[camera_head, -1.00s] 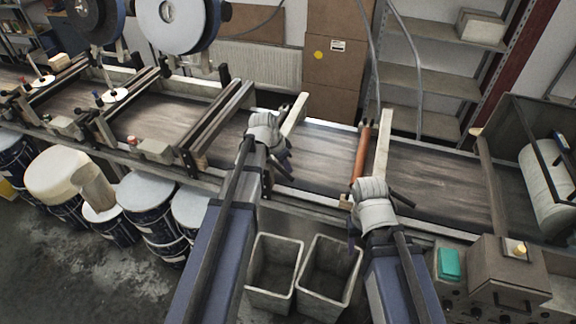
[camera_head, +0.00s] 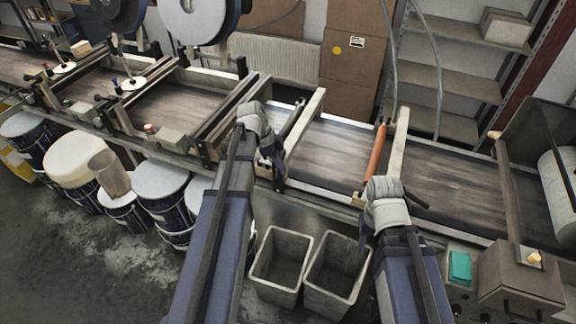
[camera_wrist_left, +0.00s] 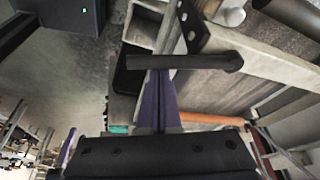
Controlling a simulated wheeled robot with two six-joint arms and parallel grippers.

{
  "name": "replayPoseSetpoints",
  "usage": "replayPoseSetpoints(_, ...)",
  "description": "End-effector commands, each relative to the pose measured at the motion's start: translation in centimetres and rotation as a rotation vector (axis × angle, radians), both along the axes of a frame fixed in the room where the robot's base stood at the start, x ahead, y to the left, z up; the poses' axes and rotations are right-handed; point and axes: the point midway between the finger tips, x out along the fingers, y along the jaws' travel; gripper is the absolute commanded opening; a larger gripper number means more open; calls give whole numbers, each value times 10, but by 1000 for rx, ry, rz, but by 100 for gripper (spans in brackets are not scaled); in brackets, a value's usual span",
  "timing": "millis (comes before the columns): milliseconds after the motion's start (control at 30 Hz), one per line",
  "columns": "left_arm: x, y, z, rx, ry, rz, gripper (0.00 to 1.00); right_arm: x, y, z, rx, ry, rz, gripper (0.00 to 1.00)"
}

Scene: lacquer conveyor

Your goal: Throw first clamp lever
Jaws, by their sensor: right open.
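My left gripper (camera_head: 270,168) is at the near edge of the conveyor, beside a pale crossbeam. In the left wrist view its purple fingers (camera_wrist_left: 160,105) lie together, and their tips meet a dark bar with a rounded end (camera_wrist_left: 195,62), which looks like a clamp lever. I cannot tell whether they touch it. A dark rod (camera_head: 293,118) lies along the pale crossbeam (camera_head: 308,110) behind this gripper. My right gripper (camera_head: 372,222) is open at the near edge, below a second pale crossbeam (camera_head: 398,145) with an orange rod (camera_head: 376,150).
The conveyor belt (camera_head: 335,150) runs across the view. Two grey bins (camera_head: 280,268) stand below it between my arms. Paint drums (camera_head: 160,195) line the left. A control box (camera_head: 520,280) stands at the right. Shelves (camera_head: 455,85) are behind.

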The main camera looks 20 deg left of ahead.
Motion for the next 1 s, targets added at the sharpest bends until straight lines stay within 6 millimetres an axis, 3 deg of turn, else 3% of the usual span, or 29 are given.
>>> replayPoseSetpoints(400,-4,18,0,2,1,2,0,0,0,0,0,0,0,50)
replayPoseSetpoints(1000,-4,21,0,2,0,2,0,0,0,0,0,0,0,50)
